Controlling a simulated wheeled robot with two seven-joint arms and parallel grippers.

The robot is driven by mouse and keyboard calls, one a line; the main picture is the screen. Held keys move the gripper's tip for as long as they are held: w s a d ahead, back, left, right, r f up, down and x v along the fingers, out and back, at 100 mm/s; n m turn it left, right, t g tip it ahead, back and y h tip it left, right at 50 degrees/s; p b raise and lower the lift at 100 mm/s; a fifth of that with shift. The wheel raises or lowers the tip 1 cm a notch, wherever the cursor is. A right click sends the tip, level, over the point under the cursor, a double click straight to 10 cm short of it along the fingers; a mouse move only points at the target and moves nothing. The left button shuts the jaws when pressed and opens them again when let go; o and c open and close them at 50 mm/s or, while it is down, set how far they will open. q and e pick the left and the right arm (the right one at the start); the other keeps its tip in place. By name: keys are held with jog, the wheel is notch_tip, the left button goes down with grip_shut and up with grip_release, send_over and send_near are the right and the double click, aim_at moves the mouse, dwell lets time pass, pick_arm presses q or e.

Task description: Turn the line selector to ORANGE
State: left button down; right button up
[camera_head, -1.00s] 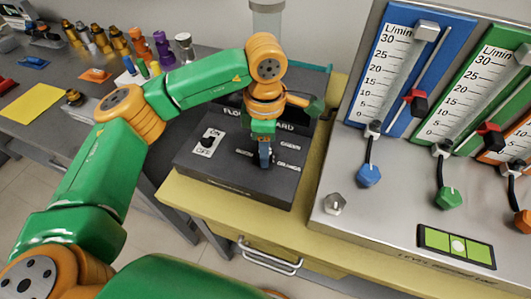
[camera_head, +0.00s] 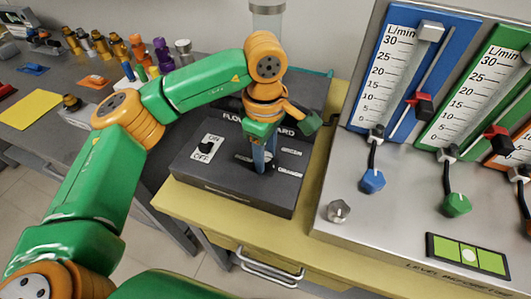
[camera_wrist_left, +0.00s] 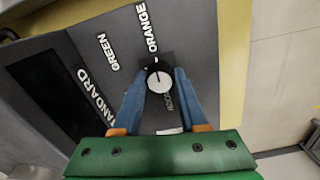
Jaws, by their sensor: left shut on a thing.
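In the left wrist view the pointer line faces up, roughly toward the ORANGE label (camera_wrist_left: 148,28). The GREEN label (camera_wrist_left: 115,51) is to its left, and another label beside the knob is partly hidden by a finger. My left gripper (camera_head: 264,164) is shut on the knob, its two blue fingers on opposite sides of it. In the head view the fingers largely hide the knob. My right gripper is not in view.
An ON/OFF switch (camera_head: 205,147) is on the same box, left of the selector. The box stands on a yellow table (camera_head: 225,220). To the right is a metal panel with a blue knob (camera_head: 372,181), a green knob (camera_head: 456,204) and flow gauges. Bottles stand on the grey bench behind.

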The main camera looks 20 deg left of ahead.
pick_arm(q)
jog(key=shift+c, duration=2.2)
grip_release()
notch_tip(320, 180, up, 7)
jog(key=shift+r, duration=0.1)
